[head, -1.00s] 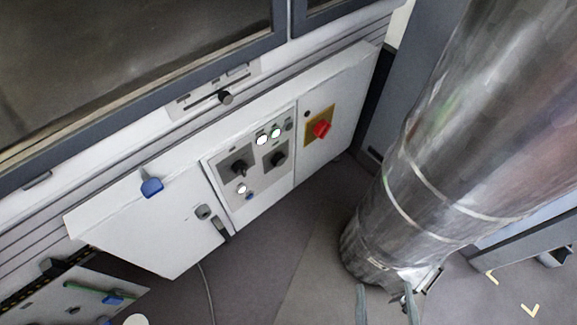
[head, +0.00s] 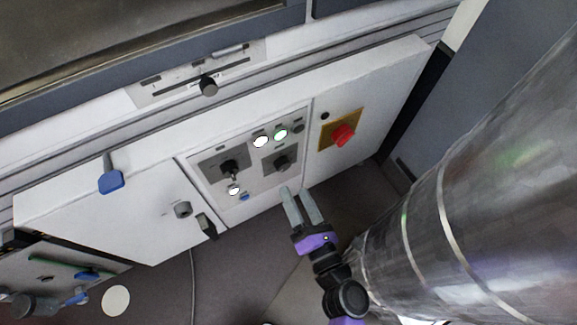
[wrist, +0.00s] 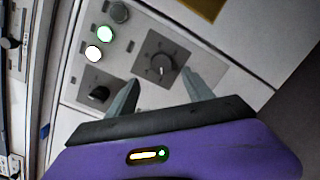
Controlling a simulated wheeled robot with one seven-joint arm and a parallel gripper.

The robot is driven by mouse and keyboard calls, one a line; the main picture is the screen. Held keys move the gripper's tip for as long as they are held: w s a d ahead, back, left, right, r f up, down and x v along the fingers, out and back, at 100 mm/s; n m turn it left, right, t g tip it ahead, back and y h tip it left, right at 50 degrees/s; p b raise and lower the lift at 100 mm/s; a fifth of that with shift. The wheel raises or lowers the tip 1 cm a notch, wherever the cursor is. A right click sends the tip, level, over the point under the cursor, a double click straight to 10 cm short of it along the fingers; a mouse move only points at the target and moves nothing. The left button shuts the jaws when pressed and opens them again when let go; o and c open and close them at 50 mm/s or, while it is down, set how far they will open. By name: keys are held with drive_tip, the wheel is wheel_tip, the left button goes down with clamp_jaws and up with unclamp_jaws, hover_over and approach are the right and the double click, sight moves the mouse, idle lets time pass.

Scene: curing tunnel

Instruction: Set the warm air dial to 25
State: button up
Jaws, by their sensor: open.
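A white control panel on the cabinet front carries two dark knobs on grey square plates. The right knob (head: 283,163) has scale marks around it; it shows larger in the wrist view (wrist: 161,65). The left knob (head: 230,168) has a bar-like handle and also shows in the wrist view (wrist: 98,94). The labels are too small to read, so I cannot tell which is marked warm air, nor the setting. My gripper (head: 295,191) is open and empty, just below the right knob. In the wrist view its fingertips (wrist: 160,77) lie either side of that knob's lower part, apparently short of it.
A white lamp (head: 261,141), a green lamp (head: 281,134) and a grey button (head: 298,128) sit above the knobs. A red switch (head: 343,135) on a yellow plate is to the right. A slider (head: 208,86) is above. A blue handle (head: 111,182) sticks out at left.

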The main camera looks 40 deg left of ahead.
sight(283, 168)
drive_tip(key=x, duration=0.7)
drive_tip(key=shift+w+a+r+b, duration=0.1)
drive_tip(key=shift+w+a+b, duration=0.05)
drive_tip(key=shift+b, duration=0.2)
clamp_jaws()
